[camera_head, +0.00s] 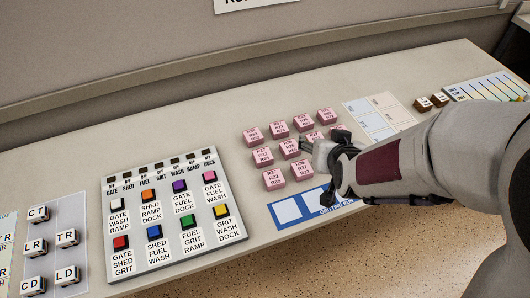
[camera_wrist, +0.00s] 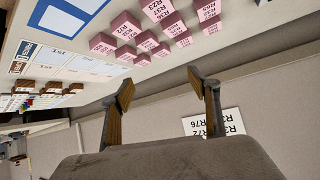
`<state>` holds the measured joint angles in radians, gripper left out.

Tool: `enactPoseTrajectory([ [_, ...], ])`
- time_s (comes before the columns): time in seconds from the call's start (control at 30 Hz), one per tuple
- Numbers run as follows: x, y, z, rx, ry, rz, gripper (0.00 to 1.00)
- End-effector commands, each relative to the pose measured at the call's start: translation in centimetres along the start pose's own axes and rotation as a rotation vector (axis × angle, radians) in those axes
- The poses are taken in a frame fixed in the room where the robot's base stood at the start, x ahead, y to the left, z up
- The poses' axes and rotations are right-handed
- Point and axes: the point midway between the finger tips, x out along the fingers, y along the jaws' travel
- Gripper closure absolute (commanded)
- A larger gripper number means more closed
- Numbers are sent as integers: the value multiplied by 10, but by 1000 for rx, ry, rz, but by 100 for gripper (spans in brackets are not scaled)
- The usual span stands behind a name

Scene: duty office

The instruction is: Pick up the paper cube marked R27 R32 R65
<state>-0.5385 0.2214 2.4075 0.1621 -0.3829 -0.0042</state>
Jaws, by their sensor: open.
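Several pink paper cubes with printed codes stand in rows on the desk in the head view. The front-left pink cube (camera_head: 273,179) seems to read R27 at the top and R65 at the bottom; its middle line is too small to be sure of. My gripper (camera_head: 316,170) is over the right side of the cube group, and it and the arm hide some cubes there. In the wrist view my gripper (camera_wrist: 160,85) is open, with nothing between its fingers. Pink cubes (camera_wrist: 127,25) lie beyond the fingertips there, apart from them.
A button panel (camera_head: 106,220) stands left of the cubes. A blue-bordered card (camera_head: 288,209) lies in front of them. White lettered keys (camera_head: 66,238) are at far left, brown blocks (camera_head: 423,103) at the right. A wall sign (camera_wrist: 213,123) shows in the wrist view.

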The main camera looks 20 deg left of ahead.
Motion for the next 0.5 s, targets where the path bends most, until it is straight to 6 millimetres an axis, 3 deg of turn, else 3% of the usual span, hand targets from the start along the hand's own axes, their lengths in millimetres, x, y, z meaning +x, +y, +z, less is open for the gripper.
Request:
enactPoseTrajectory([
  [0.5,68,-68,40,-80,105,-62,39],
])
